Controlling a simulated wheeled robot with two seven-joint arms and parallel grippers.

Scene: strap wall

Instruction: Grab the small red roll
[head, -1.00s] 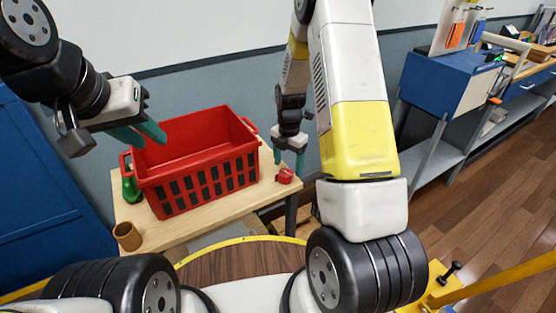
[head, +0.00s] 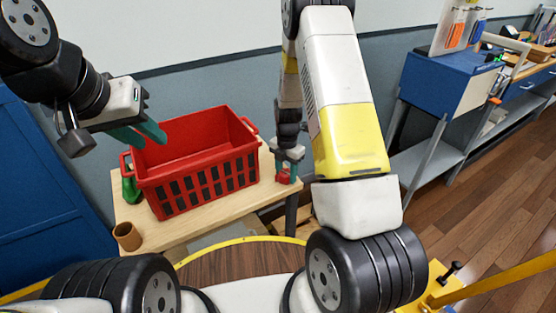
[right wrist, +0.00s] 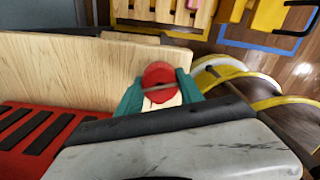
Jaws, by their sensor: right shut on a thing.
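The small red roll (head: 283,177) is at the right corner of the wooden table. My right gripper (head: 287,165) points down over it, with its teal fingers on either side. In the right wrist view the round red roll (right wrist: 158,75) sits between the fingertips, and the gripper is shut on it. I cannot tell whether the roll still touches the table. My left gripper (head: 143,136) is empty, its teal fingers apart, beside the upper left of the red crate.
The red crate (head: 205,178) stands on the table (head: 185,221) and fills most of it. A green object (head: 130,187) and a brown cup (head: 127,236) are on its left side. A blue cabinet (head: 45,190) is at the left, a blue workbench (head: 440,85) at the right.

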